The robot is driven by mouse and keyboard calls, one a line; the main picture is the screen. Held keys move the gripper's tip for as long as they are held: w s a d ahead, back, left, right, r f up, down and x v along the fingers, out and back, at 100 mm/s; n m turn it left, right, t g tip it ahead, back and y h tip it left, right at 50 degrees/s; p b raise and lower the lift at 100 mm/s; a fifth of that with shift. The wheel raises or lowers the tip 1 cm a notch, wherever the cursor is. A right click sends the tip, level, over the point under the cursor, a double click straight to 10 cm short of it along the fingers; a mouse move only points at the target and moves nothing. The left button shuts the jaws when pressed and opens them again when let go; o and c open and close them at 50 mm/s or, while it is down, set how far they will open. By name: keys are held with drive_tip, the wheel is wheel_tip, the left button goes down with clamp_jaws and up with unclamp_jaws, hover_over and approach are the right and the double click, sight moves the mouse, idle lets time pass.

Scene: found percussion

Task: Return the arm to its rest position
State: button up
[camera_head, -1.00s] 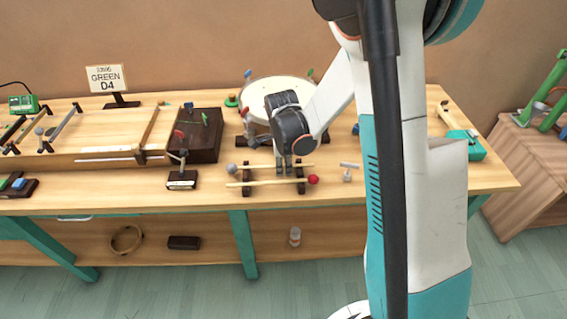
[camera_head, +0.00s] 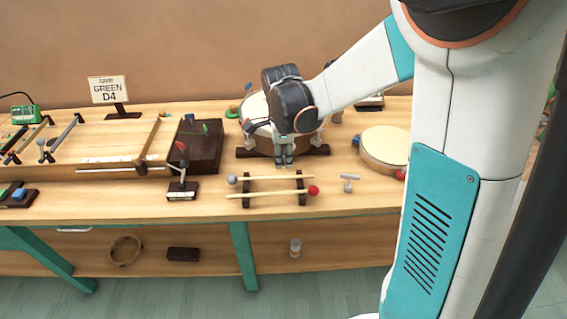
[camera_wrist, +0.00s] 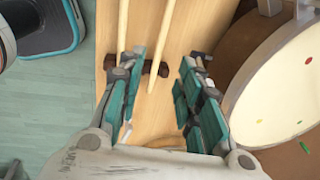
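My gripper (camera_head: 284,162) hangs pointing down above the workbench (camera_head: 345,203), in front of the drum on its dark stand. In the wrist view my gripper (camera_wrist: 162,66) has its teal fingers well apart, with nothing held between them. Two mallets lie across a dark rack below it: a grey-headed mallet (camera_head: 270,178) behind and a red-headed mallet (camera_head: 265,193) in front. The mallet sticks also show in the wrist view beyond the fingers, apart from them. My arm reaches in from the right and hides part of the bench.
The drum (camera_head: 254,106) stands just behind my gripper, partly hidden by it. A round frame drum (camera_head: 385,146) lies to the right. A dark box (camera_head: 195,152) and a sign reading GREEN D4 (camera_head: 108,89) stand left.

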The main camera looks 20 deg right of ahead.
drive_tip(key=shift+s+r, duration=0.1)
drive_tip(key=shift+r, duration=0.65)
drive_tip(key=shift+s, duration=0.1)
drive_tip(key=s+a+r+n+t, duration=0.1)
drive_tip(key=s+r+n, duration=0.4)
drive_tip(key=s+n, duration=0.5)
drive_tip(key=s+a+r+n+t, duration=0.2)
drive_tip(key=s+r+n+t, duration=0.2)
drive_tip(key=s+n, duration=0.6)
drive_tip(key=shift+s+r+n+t+y, duration=0.15)
drive_tip(key=shift+r+n+t+y, duration=0.2)
drive_tip(key=shift+r+n, duration=0.45)
drive_tip(key=shift+c, duration=0.4)
